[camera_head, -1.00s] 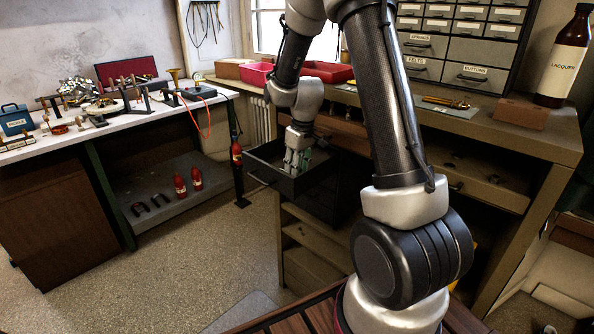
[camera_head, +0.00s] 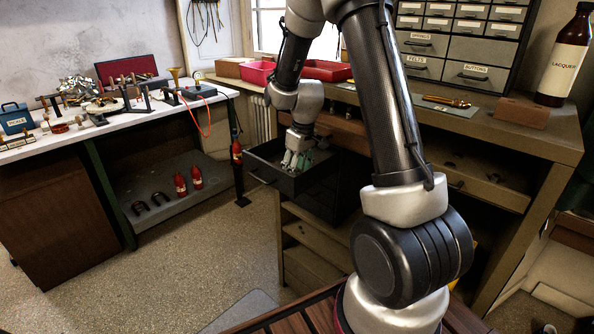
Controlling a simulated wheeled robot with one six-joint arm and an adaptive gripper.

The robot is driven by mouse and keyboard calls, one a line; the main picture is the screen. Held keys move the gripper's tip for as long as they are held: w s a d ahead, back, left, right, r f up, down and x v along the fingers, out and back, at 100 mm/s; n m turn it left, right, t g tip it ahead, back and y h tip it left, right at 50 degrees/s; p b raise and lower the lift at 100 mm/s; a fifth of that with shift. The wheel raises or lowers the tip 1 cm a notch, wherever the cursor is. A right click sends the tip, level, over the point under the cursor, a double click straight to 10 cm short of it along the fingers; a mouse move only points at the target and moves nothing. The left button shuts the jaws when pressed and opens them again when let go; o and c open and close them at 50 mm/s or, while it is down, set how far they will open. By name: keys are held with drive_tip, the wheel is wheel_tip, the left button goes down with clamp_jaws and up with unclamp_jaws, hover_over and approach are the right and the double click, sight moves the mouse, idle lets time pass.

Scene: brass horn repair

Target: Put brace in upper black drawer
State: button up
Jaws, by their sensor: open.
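The upper black drawer (camera_head: 272,178) is pulled out of the black cabinet below the workbench, its open top facing up. My gripper (camera_head: 294,163) points down into this drawer and is open. Its fingers are small in the picture, and green parts show beside them. I cannot make out the brace; if it lies in the drawer, the gripper and the drawer walls hide it or it is too small to tell.
The wooden workbench (camera_head: 420,112) bears pink and red trays (camera_head: 327,71), a brown block (camera_head: 521,113) and a lacquer bottle (camera_head: 563,60). A white-topped table (camera_head: 120,125) with horn parts stands at left.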

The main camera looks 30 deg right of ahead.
wheel_tip(320, 180, up, 11)
drive_tip(key=s, duration=0.2)
drive_tip(key=s+r+m+t, duration=0.1)
drive_tip(key=s+r+m, duration=0.1)
drive_tip(key=s+r, duration=0.95)
drive_tip(key=s+m+t, duration=0.1)
drive_tip(key=s+m, duration=0.1)
drive_tip(key=s, duration=1.3)
drive_tip(key=shift+s+a+f+t+h, duration=0.2)
drive_tip(key=shift+s+a+t+h, duration=0.15)
drive_tip(key=shift+a, duration=0.1)
drive_tip(key=shift+c, duration=0.2)
